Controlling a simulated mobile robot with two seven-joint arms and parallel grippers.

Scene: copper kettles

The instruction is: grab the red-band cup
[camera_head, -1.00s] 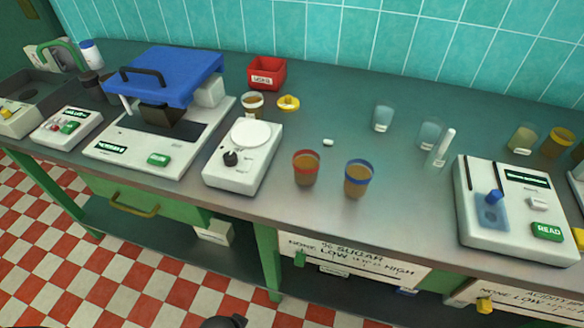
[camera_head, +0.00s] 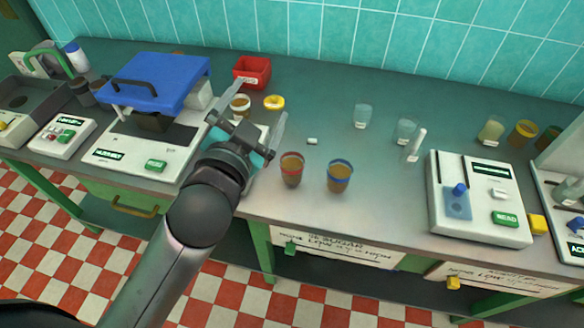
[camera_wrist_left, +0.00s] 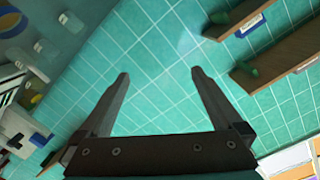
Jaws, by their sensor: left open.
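The red-band cup (camera_head: 292,170) stands upright on the steel counter, filled with brown liquid. A similar cup with a blue band (camera_head: 340,177) stands just right of it. My left gripper (camera_head: 250,117) is open and empty, raised over the white round-plate device, up and to the left of the red-band cup and apart from it. In the left wrist view its two fingers (camera_wrist_left: 158,75) are spread, with tiled wall and shelves beyond; the red-band cup is not seen there. My right gripper is not in view.
A blue-lidded machine (camera_head: 155,82) stands to the left and a red bin (camera_head: 252,71) at the back. A white READ device (camera_head: 482,210) is to the right. A small white piece (camera_head: 312,141) lies behind the cups. Counter between the blue-band cup and READ device is clear.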

